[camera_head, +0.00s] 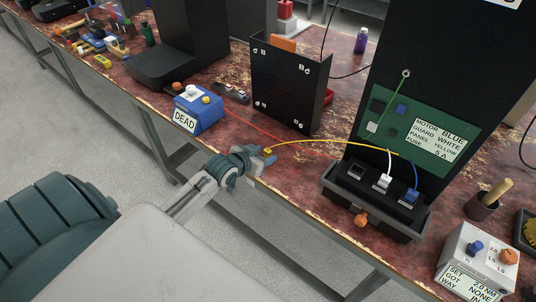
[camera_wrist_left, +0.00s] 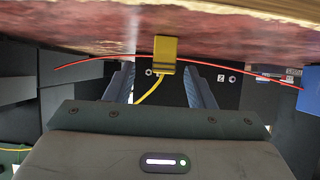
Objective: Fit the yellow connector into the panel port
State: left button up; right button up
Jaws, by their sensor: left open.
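The yellow connector (camera_head: 268,151) lies at the front edge of the red worn bench, with its yellow cable running right to the panel. In the left wrist view the connector (camera_wrist_left: 165,50) shows near the fingertips, between their lines, with a gap on each side. My left gripper (camera_head: 264,160) is open at the bench edge and partly hides the connector in the head view. The black port block (camera_head: 378,198) stands below the panel. Its left port (camera_head: 355,171) looks empty; a white plug (camera_head: 383,182) and a blue plug (camera_head: 410,196) sit beside it. My right gripper is not in view.
A blue box (camera_head: 198,112) marked DEAD stands left of the gripper, with a red wire (camera_head: 245,122) running right from it. A black bracket (camera_head: 288,88) stands behind. An orange knob (camera_head: 361,220) is below the port block. A grey setting box (camera_head: 478,262) stands at right.

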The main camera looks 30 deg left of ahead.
aim_at(267, 151)
pick_arm(q)
jog(key=shift+w, duration=0.4)
jog(key=x, duration=0.3)
jog(key=shift+w+a+p, duration=0.15)
jog(key=shift+w+p, duration=0.15)
jog(key=shift+w, duration=0.05)
jog(key=shift+w+f, duration=0.25)
jog(key=c, duration=1.1)
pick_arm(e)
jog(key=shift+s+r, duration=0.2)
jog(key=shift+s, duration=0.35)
